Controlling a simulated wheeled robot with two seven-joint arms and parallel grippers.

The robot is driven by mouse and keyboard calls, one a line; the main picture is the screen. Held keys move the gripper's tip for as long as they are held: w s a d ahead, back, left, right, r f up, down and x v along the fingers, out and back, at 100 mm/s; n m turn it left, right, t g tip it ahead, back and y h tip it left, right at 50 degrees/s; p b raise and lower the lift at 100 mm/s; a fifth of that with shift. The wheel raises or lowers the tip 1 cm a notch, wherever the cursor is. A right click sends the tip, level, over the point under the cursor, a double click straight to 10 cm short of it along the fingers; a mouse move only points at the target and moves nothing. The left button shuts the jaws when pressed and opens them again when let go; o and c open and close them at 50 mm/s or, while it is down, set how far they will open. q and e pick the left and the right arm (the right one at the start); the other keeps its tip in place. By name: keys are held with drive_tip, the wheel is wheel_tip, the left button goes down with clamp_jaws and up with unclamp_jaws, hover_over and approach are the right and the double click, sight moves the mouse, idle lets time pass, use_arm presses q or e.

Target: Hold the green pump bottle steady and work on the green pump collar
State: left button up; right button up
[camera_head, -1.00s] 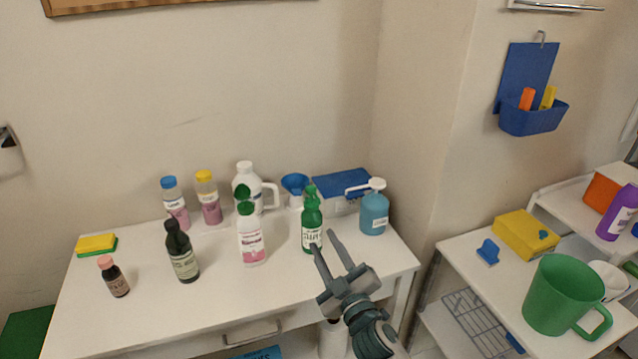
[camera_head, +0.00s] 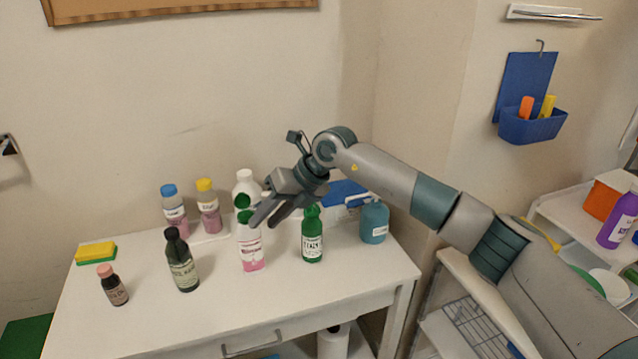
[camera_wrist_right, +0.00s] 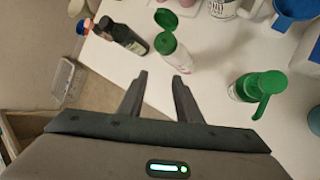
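The green pump bottle (camera_head: 312,238) stands upright on the white table, right of the white-and-pink bottle. My right gripper (camera_head: 264,220) is open and empty, above the table by the white-and-pink bottle with the green cap (camera_head: 250,252). In the wrist view, the right fingers (camera_wrist_right: 160,77) are spread with bare table between them. My left gripper is not in view.
A dark bottle (camera_head: 181,262), a small brown bottle (camera_head: 113,288) and a sponge (camera_head: 96,252) stand to the left. A blue-capped bottle (camera_head: 174,212) and a yellow-capped one (camera_head: 208,208) are behind. A blue pump bottle (camera_head: 374,222) is at the right. The table front is clear.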

drive_tip(key=w+d+r+h, duration=0.1)
drive_tip(key=w+d+h, duration=0.1)
drive_tip(key=d, duration=0.2)
drive_tip(key=w+d+r+t+h, duration=0.1)
drive_tip(key=w+d+r+h, duration=0.1)
drive_tip(key=d, duration=0.1)
drive_tip(key=w+d+r+m+t+h, duration=0.1)
drive_tip(key=w+d+r, duration=0.1)
drive_tip(key=d, duration=0.2)
drive_tip(key=shift+w+d+h, duration=0.2)
drive_tip(key=shift+d+h, duration=0.1)
drive_tip(key=shift+h, duration=0.1)
drive_tip(key=shift+f, duration=0.1)
